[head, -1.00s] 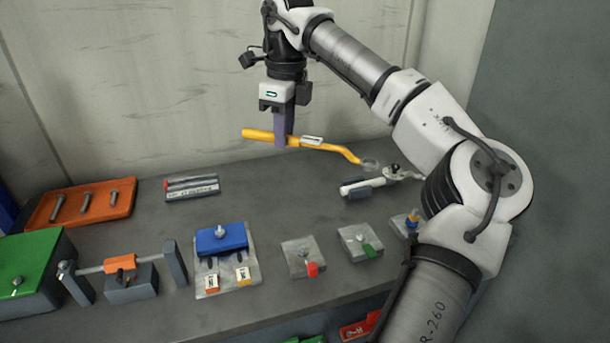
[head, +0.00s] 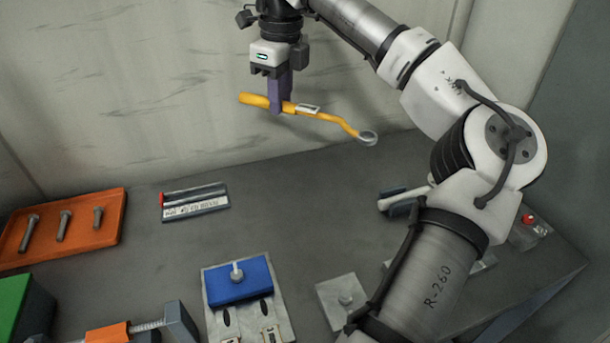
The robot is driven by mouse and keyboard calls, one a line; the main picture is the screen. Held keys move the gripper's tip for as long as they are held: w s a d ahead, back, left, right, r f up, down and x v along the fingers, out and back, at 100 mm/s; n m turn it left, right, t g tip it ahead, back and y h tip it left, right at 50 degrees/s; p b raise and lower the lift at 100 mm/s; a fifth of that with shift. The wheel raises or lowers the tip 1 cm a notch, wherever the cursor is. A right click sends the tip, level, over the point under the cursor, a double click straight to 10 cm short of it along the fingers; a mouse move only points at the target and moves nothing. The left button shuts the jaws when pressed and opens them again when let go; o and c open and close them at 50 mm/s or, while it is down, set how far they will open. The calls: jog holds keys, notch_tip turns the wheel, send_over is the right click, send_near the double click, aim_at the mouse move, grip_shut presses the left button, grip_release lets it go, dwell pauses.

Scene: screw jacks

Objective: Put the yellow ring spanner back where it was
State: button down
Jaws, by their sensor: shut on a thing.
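The yellow ring spanner (head: 335,119) is held in the air, well above the grey bench. My gripper (head: 279,103), with purple fingers, is shut on its handle near a pale label. The spanner lies roughly level across the fingers. Its thick handle end points left, and its silver ring end points right and slightly down. It touches nothing but the fingers. The pictures do not mark the spot where it was before.
A flat grey rack (head: 196,205) with a red end lies on the bench (head: 150,265). An orange tray (head: 100,238) holds bolts at left. A blue block (head: 239,281) sits on a plate in front. A white-handled tool (head: 391,199) is partly behind my arm. A red button (head: 528,219) is at right.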

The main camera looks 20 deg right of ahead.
notch_tip(320, 180, down, 16)
jog(key=shift+f, duration=0.15)
dwell(0.3)
jog(key=shift+f, duration=0.1)
jog(key=c, duration=1.7)
grip_release()
jog(key=shift+f, duration=0.1)
jog(key=o, duration=0.4)
jog(key=shift+o, duration=0.2)
jog(key=r, duration=1.2)
jog(key=shift+s+d+r, duration=0.2)
jog(key=shift+s, duration=0.05)
